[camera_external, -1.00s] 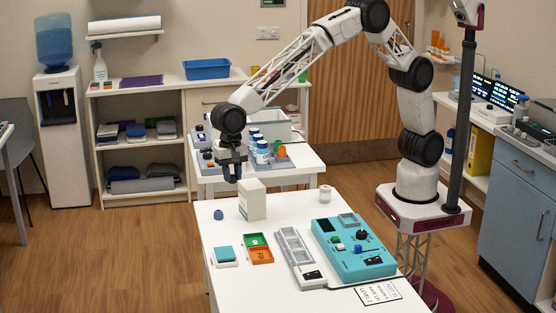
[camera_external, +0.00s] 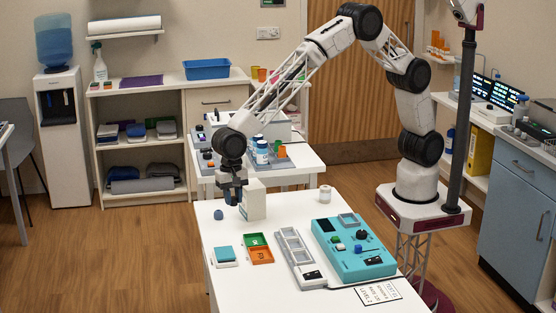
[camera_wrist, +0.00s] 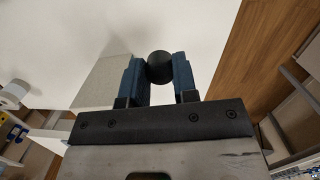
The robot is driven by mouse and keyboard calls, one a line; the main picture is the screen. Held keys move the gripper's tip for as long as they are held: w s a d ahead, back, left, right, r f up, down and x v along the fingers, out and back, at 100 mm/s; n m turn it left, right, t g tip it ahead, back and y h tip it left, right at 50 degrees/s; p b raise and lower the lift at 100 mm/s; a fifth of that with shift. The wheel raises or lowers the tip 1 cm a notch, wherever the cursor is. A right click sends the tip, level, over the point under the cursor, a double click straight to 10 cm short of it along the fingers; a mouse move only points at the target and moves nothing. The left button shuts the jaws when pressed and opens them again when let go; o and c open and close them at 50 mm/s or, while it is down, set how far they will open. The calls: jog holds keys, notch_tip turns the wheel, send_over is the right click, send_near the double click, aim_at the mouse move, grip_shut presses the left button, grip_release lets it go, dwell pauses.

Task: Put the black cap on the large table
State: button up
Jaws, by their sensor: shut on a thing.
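My gripper (camera_external: 232,198) is low over the far left end of the large white table (camera_external: 240,290), beside a white box (camera_external: 256,203). In the wrist view my gripper's two blue fingers (camera_wrist: 159,78) are shut on the round black cap (camera_wrist: 160,64). The cap sticks out a little past the fingertips, over the white tabletop (camera_wrist: 205,25). In the external view the fingers hide the cap. I cannot tell whether it touches the table.
A teal square block (camera_external: 225,254), green and orange trays (camera_external: 258,241), a grey rack (camera_external: 296,250) and a teal panel (camera_external: 368,262) lie nearer. The table's left edge is close.

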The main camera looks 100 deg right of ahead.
send_over(235, 231)
jog(key=shift+d+f, duration=0.1)
jog(key=shift+f, duration=2.8)
jog(key=shift+f, duration=1.9)
jog(key=shift+f, duration=0.15)
jog(key=o, duration=0.9)
jog(key=shift+w+d+r, duration=0.1)
jog(key=shift+d+r, duration=0.15)
jog(key=shift+r, duration=1.8)
jog(key=shift+w+d+r, duration=0.1)
jog(key=shift+d+r, duration=0.1)
jog(key=shift+r, duration=1.8)
jog(key=shift+d+r, duration=0.25)
jog(key=shift+r, duration=1.8)
